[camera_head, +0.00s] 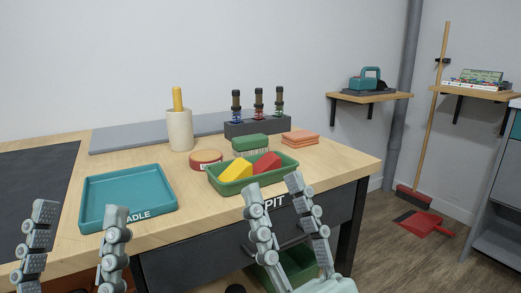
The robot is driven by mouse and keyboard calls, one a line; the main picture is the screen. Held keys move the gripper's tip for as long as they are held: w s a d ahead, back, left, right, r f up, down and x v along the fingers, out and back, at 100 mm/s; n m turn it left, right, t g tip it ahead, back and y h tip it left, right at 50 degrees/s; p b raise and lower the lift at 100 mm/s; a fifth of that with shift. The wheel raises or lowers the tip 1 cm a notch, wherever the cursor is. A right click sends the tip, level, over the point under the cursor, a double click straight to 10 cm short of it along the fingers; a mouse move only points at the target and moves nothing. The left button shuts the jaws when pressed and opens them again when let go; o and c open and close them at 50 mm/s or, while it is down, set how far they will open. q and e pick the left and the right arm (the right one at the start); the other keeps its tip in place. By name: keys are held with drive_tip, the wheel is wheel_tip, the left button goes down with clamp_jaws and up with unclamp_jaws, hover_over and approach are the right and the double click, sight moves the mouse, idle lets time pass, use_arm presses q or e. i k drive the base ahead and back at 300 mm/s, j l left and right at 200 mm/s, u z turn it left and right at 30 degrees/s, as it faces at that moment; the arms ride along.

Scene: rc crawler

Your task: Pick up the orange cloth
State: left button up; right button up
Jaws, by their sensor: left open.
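The orange cloth (300,138) lies folded flat on the wooden workbench (335,168), towards its right back part. It is right of a green brush (250,144) and behind a green tray (228,188). My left gripper (80,213) is at the lower left, open and empty, near the teal tray and far from the cloth. My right gripper (273,186) is in front of the green tray, with its fingers apart and nothing visible between them. It is nearer than the cloth and not touching it.
The green tray holds a yellow block (235,171) and a red block (266,163). A teal tray (130,197) lies at left. A cream holder (179,131) and round tin (206,159) stand mid-bench. Bench right of the cloth is clear.

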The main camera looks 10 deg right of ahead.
sight(301, 138)
drive_tip(key=u, duration=1.25)
drive_tip(key=z, duration=1.95)
drive_tip(key=l+z, duration=0.1)
drive_tip(key=l, duration=0.35)
drive_tip(key=i+l+z, duration=0.15)
drive_tip(key=l, duration=0.3)
drive_tip(key=i+l+z, duration=0.1)
drive_tip(key=l, duration=0.3)
drive_tip(key=i+l+z, duration=0.1)
drive_tip(key=l, duration=0.35)
drive_tip(key=i+j, duration=0.45)
